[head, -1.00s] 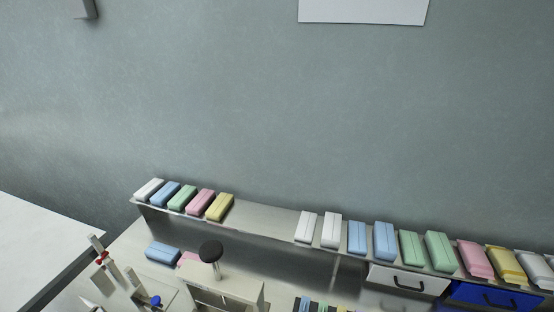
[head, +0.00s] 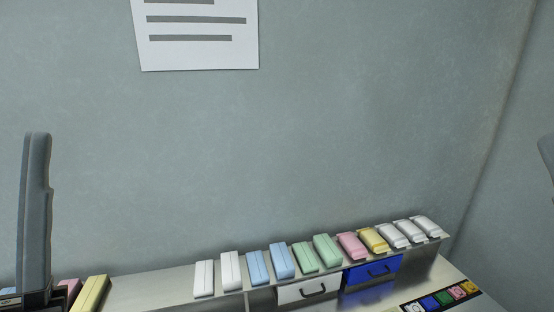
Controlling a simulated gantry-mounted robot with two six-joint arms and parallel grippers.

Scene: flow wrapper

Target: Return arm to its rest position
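My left gripper (head: 36,137) stands upright at the left edge of the head view. Its grey fingers point up from a black base at the bottom corner. They overlap from this side, so I cannot tell whether there is a gap between them. No object shows at the tips. It stands in front of the left end of the shelf. A small grey piece at the right edge looks like part of my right gripper (head: 547,155). Most of it is cut off by the frame, and its opening cannot be seen.
A metal shelf (head: 150,291) along the wall holds several wrapped packs, including white packs (head: 231,270), blue packs (head: 281,260) and green packs (head: 327,249). Below are a white drawer (head: 300,292) and a blue drawer (head: 372,270). A strip of coloured squares (head: 443,299) lies at lower right.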

